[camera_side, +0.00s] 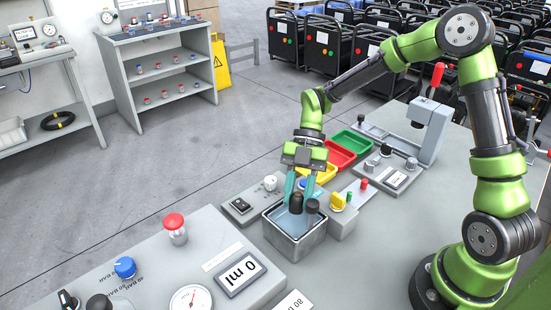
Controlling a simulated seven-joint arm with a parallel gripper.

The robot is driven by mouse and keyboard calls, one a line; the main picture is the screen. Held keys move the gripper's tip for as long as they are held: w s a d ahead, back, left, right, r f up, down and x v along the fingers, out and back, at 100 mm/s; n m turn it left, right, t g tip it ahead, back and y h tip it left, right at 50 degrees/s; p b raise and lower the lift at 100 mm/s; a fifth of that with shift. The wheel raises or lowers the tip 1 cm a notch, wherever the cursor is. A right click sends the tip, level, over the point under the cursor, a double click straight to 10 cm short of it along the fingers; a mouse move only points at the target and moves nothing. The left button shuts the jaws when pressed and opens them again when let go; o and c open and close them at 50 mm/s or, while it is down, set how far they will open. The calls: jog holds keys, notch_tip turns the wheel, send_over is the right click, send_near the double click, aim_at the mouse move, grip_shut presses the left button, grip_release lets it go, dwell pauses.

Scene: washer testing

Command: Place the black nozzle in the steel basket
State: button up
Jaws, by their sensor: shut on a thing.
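The steel basket (298,246) is an open square metal box with a bluish inside, standing on the grey bench near the middle of the side view. My gripper (297,199) points down over the basket, with its teal fingers shut on the black nozzle (296,204). The nozzle is upright, over or inside the basket's opening; I cannot tell whether it touches the bottom. A second dark grey rounded piece (312,207) shows just to its right, at the basket's right side; whether it is inside the basket is unclear.
A grey block with a yellow knob (337,202) stands close to the basket's right. A small device with a white knob (270,183) is behind left. Yellow, red (340,153) and green trays lie behind.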

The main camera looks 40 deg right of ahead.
aim_at(296, 204)
jog(key=shift+s+a+f, duration=0.1)
jog(key=shift+a+f, duration=0.05)
jog(key=shift+f, duration=0.4)
jog(key=shift+s+a+f, duration=0.1)
jog(key=shift+a+f, duration=0.05)
jog(key=shift+f, duration=0.35)
jog(key=shift+s+a+r+t+h, duration=0.1)
jog(key=shift+a+r+t+h, duration=0.15)
jog(key=shift+h, duration=0.35)
jog(key=shift+s+a+t+h, duration=0.25)
jog(key=shift+t+h, duration=0.3)
jog(key=shift+h, duration=0.15)
jog(key=shift+f+h, duration=0.15)
jog(key=shift+h, duration=0.15)
jog(key=shift+w+f, duration=0.1)
jog(key=shift+f, duration=0.55)
jog(key=shift+f, duration=0.1)
jog(key=o, duration=0.8)
jog(key=shift+c, duration=0.2)
